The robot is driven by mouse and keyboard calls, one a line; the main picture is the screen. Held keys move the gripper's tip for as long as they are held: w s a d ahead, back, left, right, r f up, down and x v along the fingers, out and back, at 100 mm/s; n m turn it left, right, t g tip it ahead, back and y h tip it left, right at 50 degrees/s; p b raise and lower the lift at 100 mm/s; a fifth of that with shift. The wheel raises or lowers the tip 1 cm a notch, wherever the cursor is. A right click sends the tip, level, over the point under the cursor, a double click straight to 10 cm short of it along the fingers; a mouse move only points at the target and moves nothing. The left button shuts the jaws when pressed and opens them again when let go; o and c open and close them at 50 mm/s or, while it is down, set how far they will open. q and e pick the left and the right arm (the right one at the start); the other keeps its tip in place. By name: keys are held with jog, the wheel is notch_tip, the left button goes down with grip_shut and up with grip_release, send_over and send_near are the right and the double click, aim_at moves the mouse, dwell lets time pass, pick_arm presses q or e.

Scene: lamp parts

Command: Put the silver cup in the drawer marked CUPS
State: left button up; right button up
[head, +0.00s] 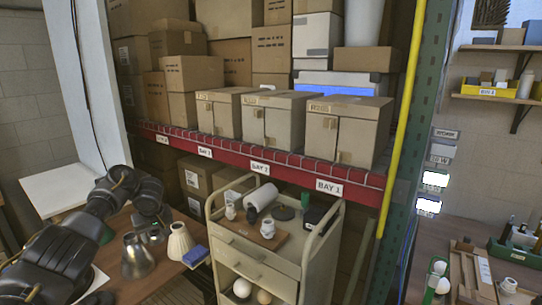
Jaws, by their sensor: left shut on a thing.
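A silver, shiny, flared metal piece, which I take for the silver cup (138,258), is at the lower left, with its narrow end up. My left gripper (152,236) is shut at its upper right side, pointing down; the fingers are small and partly dark, so the exact grip is hard to see. A beige cart (310,262) stands to the right with a closed drawer front (258,258) below its top. I can read no CUPS mark on it. My right gripper is not in view.
A cream pleated shade (180,242) and a blue block (195,256) are just right of the cup on the wooden table. White parts, including a roll (262,195), crowd the cart top. A red shelf beam (270,160) with boxes is behind. A workbench is at right.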

pick_arm(q)
jog(key=shift+w+d+r+m, duration=0.15)
jog(key=shift+d+r, duration=0.25)
jog(key=shift+r, duration=0.2)
jog(key=shift+w+d+r+m, duration=0.15)
jog(key=shift+d+r, duration=0.25)
jog(key=shift+r, duration=0.2)
jog(key=s+d+r+m+t+h, duration=0.1)
jog(key=s+d+r+m+h, duration=0.1)
jog(key=d+r+m, duration=0.6)
jog(key=s+d+r+m+h, duration=0.2)
jog(key=s+d+r+m, duration=0.15)
jog(key=s+d, duration=0.45)
jog(key=s+a+f+m+g+h+b, duration=0.1)
jog(key=s+f+m+b, duration=0.4)
jog(key=s+f, duration=1.3)
jog(key=shift+s+a+m+g+h, duration=0.45)
jog(key=shift+s+a+h, duration=0.3)
jog(key=shift+s, duration=0.4)
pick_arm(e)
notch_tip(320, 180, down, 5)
